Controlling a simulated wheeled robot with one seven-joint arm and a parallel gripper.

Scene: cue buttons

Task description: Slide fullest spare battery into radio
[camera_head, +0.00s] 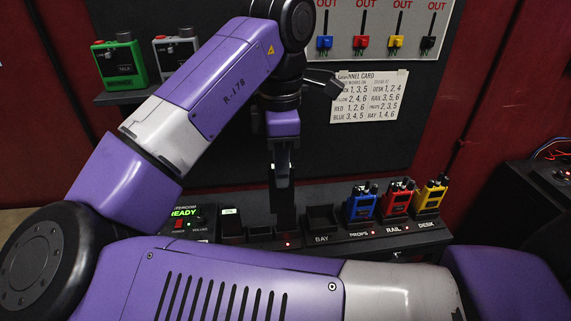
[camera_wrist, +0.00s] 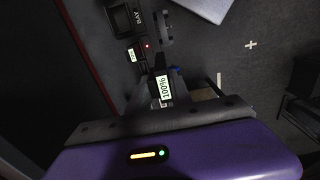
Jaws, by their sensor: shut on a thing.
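My gripper (camera_head: 282,172) points down above the rack in the head view, left of the empty BAY cradle. It is shut on a dark battery (camera_wrist: 163,90) whose white label reads 100% in the wrist view. In the head view the dark shape (camera_head: 284,207) below the fingers reaches down close to the rack; I cannot tell whether it touches. Another small label (camera_wrist: 131,55) shows on the rack beside it, and a lit label (camera_head: 229,211) shows left of my gripper in the head view. Blue (camera_head: 361,204), red (camera_head: 397,200) and yellow (camera_head: 431,197) radios stand in cradles on the right.
The empty BAY cradle (camera_head: 321,218) also shows in the wrist view (camera_wrist: 125,18). A READY panel (camera_head: 185,213) is at the rack's left. Green (camera_head: 119,63) and grey (camera_head: 176,58) radios sit on an upper shelf. A channel card (camera_head: 369,97) hangs on the dark board.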

